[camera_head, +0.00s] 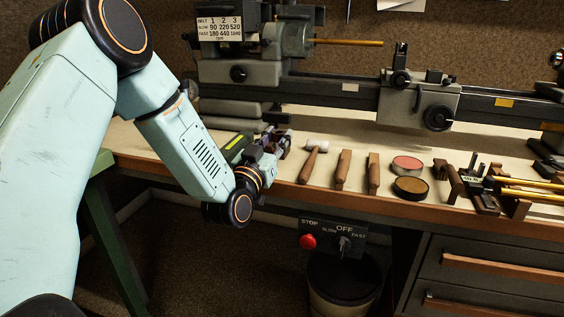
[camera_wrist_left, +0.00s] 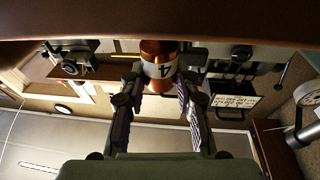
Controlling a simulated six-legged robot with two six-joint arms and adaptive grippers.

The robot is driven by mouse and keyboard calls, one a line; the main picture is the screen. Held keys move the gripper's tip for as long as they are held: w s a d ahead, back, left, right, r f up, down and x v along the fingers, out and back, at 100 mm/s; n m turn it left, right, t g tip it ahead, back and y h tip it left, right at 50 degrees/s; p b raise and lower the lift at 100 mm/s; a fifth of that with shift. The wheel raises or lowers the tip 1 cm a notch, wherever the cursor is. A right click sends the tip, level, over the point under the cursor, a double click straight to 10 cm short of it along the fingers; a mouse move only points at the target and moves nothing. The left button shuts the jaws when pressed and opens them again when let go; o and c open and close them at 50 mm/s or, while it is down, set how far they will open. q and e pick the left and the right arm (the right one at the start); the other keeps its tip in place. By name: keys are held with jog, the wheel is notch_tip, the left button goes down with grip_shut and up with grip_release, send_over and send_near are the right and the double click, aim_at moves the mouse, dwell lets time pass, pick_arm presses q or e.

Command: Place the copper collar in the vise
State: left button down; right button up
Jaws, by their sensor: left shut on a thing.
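In the head view the collar is hidden or too small to make out at the gripper. I cannot make out the vise for certain in either view. My right gripper is not in view.
A lathe (camera_head: 350,90) runs along the back of the bench (camera_head: 325,190). A hammer (camera_head: 312,160), wooden handles (camera_head: 343,168), two round tins (camera_head: 410,188) and brass rods (camera_head: 527,190) lie toward the right. A red stop button (camera_head: 308,241) sits below the edge.

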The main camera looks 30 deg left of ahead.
pick_arm(q)
notch_tip(320, 180, down, 4)
jog(key=shift+s+f+b, duration=0.1)
jog(key=shift+b, duration=0.75)
jog(key=c, duration=1.5)
grip_release()
jog(key=shift+f, duration=0.15)
jog(key=o, duration=0.5)
